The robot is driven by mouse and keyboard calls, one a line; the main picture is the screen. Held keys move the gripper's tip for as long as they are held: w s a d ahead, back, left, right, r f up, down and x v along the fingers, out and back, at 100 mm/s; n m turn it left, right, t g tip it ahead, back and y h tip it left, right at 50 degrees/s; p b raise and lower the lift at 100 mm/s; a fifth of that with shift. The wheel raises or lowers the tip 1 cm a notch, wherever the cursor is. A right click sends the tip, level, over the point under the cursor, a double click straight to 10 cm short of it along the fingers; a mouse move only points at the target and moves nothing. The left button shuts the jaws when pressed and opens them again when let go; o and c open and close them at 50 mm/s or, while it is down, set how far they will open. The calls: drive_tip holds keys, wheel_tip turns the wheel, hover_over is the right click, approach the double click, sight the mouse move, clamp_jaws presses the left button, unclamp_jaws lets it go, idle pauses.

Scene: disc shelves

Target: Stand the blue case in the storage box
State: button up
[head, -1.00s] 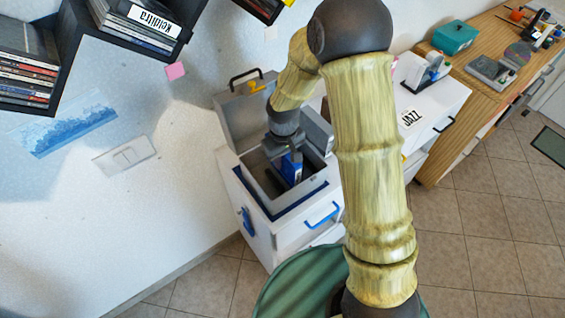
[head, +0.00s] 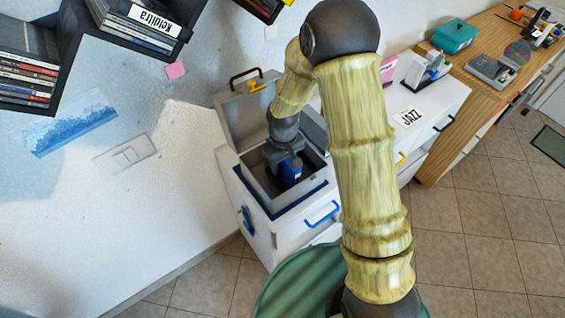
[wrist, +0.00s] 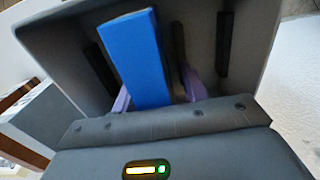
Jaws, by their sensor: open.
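The blue case (wrist: 146,60) is inside the grey-walled storage box (wrist: 245,60), between dark upright strips on the walls. Its narrow blue face is toward the wrist camera. My gripper (wrist: 155,92) is open, with a purple finger on each side of the case; whether either finger touches it is unclear. In the head view my gripper (head: 287,163) is down in the opening of the storage box (head: 262,203), and a little of the blue case (head: 291,172) shows below it. The case's lower end is hidden, so its contact with the box floor cannot be seen.
The box's raised lid (head: 240,112) stands behind the opening. The box is in a white cabinet with a blue handle (head: 321,214). A white drawer unit marked JAZZ (head: 425,105) stands to the right. A disc shelf (head: 30,65) hangs at upper left.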

wheel_tip(320, 180, up, 12)
drive_tip(key=shift+r+b, duration=0.15)
drive_tip(key=shift+b, duration=0.55)
idle(0.4)
drive_tip(key=s+d+r+m+t, duration=0.2)
drive_tip(key=s+d+m, duration=0.4)
drive_tip(key=s+d, duration=0.6)
drive_tip(key=shift+s+d+r+m+t, duration=0.2)
drive_tip(key=shift+s+d+m+t, duration=0.1)
drive_tip(key=shift+d, duration=0.35)
